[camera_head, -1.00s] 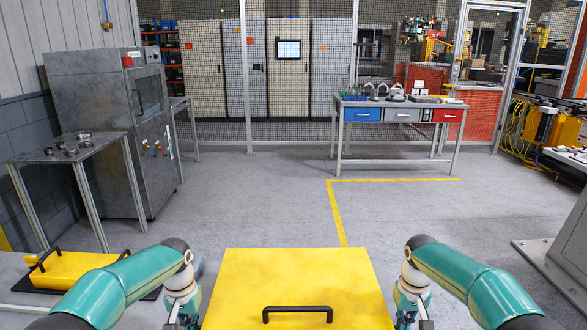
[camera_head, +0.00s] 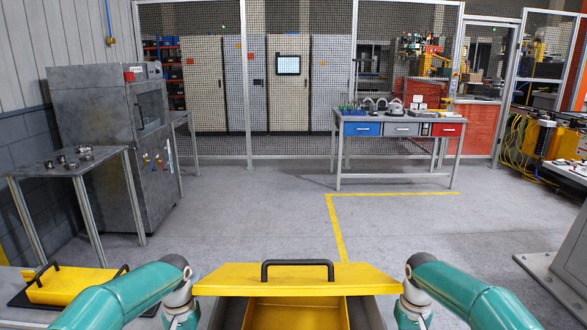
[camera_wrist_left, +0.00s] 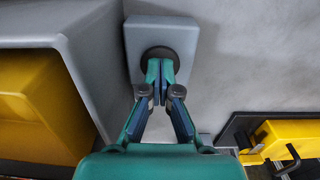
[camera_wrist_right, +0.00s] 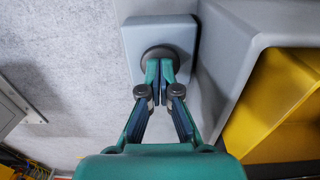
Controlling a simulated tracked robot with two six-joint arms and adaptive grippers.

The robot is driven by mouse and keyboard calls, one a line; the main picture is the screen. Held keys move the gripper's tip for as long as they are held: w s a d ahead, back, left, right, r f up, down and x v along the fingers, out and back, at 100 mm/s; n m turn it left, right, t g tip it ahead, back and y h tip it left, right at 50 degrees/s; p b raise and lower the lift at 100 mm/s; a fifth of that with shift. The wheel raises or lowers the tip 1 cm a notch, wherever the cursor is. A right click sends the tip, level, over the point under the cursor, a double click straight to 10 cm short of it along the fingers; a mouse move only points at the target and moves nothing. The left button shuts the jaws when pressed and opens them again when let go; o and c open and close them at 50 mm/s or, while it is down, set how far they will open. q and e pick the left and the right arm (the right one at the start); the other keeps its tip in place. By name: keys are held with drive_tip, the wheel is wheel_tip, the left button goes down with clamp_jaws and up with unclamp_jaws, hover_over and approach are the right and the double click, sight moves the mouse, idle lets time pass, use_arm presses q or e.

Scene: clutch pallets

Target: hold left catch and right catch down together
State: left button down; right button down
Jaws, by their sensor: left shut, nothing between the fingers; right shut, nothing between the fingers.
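The left catch, a dark round button (camera_wrist_left: 151,54) on a grey block, shows in the left wrist view. My left gripper (camera_wrist_left: 161,78) is shut, its fingertips over the button and seemingly touching it. The right catch is a matching dark button (camera_wrist_right: 157,53) in the right wrist view. My right gripper (camera_wrist_right: 160,76) is shut with its tips over that button in the same way. Between the arms in the head view, a yellow lid (camera_head: 230,280) with a black handle (camera_head: 298,264) stands tilted up, its near edge raised. How far the buttons are pressed is hard to tell.
Below the lid a yellow interior (camera_head: 295,313) shows inside a grey housing (camera_wrist_left: 85,50). A smaller yellow box (camera_head: 75,287) with black handles lies on the left. A metal side table (camera_head: 75,160) stands behind it. The floor ahead is clear.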

use_arm(q)
drive_tip(key=shift+s+f, duration=0.15)
drive_tip(key=shift+f, duration=0.1)
use_arm(e)
drive_tip(key=shift+s+f, duration=0.1)
drive_tip(key=shift+f, duration=0.15)
use_arm(q)
drive_tip(key=shift+r, duration=3.7)
use_arm(e)
drive_tip(key=shift+a+f, duration=0.1)
use_arm(q)
drive_tip(key=shift+w, duration=0.25)
use_arm(e)
drive_tip(key=shift+r, duration=3.75)
